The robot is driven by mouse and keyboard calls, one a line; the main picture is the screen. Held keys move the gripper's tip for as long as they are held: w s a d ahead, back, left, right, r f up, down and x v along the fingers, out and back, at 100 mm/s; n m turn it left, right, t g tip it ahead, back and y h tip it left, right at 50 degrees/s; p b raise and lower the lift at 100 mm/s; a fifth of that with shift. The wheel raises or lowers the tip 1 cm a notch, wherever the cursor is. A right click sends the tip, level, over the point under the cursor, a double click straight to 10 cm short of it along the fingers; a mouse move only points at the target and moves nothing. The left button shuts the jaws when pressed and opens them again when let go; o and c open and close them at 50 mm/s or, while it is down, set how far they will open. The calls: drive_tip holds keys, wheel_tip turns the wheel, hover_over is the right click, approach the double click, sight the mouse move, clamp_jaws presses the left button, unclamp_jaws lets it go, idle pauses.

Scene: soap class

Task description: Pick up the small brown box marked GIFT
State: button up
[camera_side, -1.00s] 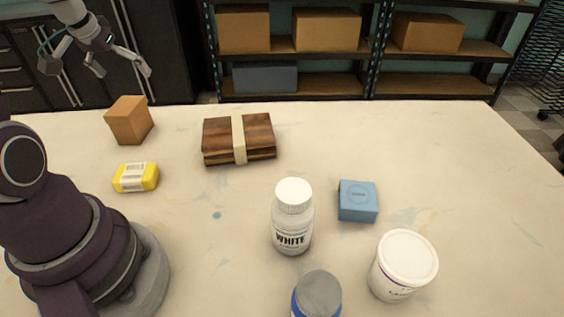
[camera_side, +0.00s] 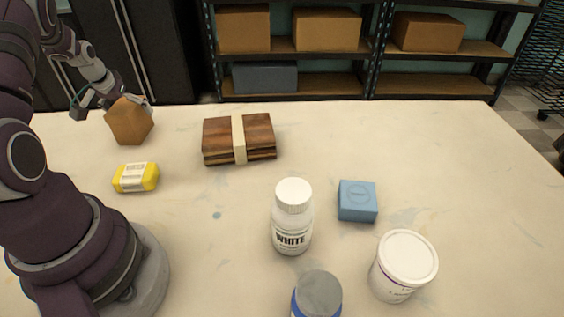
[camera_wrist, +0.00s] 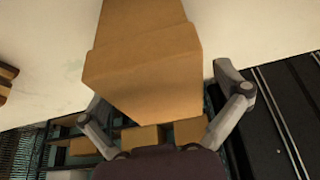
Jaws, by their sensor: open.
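A small brown box (camera_side: 129,122) stands on the table at the far left in the side view. It also fills the upper middle of the wrist view (camera_wrist: 145,65). No GIFT lettering is readable on the faces I see. My gripper (camera_side: 114,104) is open at the box's upper part, with one finger to its left and the other at its right. In the wrist view my gripper's fingers (camera_wrist: 160,88) are spread on both sides of the box. I cannot tell whether either finger touches it.
A yellow bar packet (camera_side: 136,177) lies in front of the box. A banded dark wooden-looking bundle (camera_side: 259,139) lies to its right. A white bottle (camera_side: 292,222), blue cube (camera_side: 357,201), white tub (camera_side: 404,264) and grey-lidded jar (camera_side: 318,293) stand further right. The right side is clear.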

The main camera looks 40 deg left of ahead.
drive_tip(key=c, duration=1.3)
drive_tip(key=shift+r, duration=0.1)
